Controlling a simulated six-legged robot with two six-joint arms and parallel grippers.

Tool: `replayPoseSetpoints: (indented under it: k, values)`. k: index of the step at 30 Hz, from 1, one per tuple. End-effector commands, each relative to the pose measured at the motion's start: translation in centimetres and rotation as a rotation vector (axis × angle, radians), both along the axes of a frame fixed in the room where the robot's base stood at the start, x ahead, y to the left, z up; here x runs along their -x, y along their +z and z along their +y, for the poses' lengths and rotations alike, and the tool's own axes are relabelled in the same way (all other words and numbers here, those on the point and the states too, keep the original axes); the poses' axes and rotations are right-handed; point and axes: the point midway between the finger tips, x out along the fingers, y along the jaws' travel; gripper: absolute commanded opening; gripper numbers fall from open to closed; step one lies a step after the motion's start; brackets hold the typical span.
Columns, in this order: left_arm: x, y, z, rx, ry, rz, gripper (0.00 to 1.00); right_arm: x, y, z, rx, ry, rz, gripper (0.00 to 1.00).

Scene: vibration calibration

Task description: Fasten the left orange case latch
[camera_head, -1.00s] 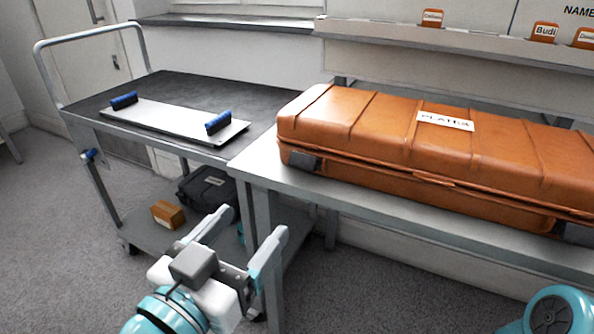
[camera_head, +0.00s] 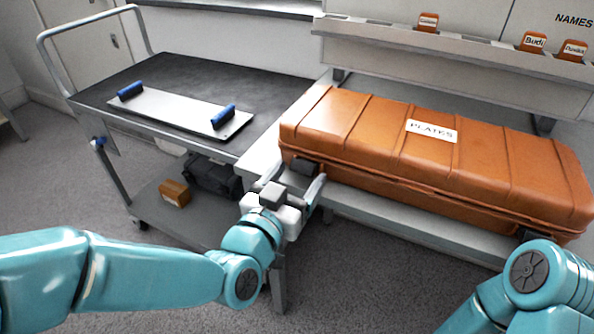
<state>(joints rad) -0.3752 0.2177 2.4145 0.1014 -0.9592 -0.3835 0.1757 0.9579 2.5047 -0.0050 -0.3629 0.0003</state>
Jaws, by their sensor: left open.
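The orange case (camera_head: 375,126), with a "PLATES" label, lies closed on the grey bench. Its left latch (camera_head: 303,166) is a dark block low on the front side, near the left end. My left gripper (camera_head: 301,177) is open, with its fingers on either side of the latch in the picture. I cannot tell whether they touch it. The gripper partly covers the latch's lower edge. A dark right latch (camera_head: 527,235) shows at the case's right front, partly behind my right arm. My right gripper is out of sight.
The grey bench (camera_head: 425,231) has a narrow clear strip in front of the case. A cart (camera_head: 185,70) stands at left with a white blue-handled plate (camera_head: 180,113) on top. A dark case (camera_head: 212,175) and a small carton (camera_head: 174,192) sit on its lower shelf.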

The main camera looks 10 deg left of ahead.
Motion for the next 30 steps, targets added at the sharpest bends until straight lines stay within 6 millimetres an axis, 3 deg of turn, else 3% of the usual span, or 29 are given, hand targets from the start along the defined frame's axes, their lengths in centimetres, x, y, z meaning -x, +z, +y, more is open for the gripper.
replayPoseSetpoints:
  k: [10, 15, 23, 30]
  values:
    - [-0.5, 0.0, -0.1, 0.0, 0.001, 0.0, 0.74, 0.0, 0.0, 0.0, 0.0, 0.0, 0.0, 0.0]
    - [-0.5, 0.0, -0.1, 0.0, 0.001, 0.0, 0.19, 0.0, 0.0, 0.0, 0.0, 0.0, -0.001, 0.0]
    - [-0.5, 0.3, -0.1, -0.004, 0.001, 0.013, 0.18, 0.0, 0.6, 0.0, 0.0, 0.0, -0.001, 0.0]
    - [-0.5, 1.5, -0.2, -0.035, 0.001, 0.11, 0.18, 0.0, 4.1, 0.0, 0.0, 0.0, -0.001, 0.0]
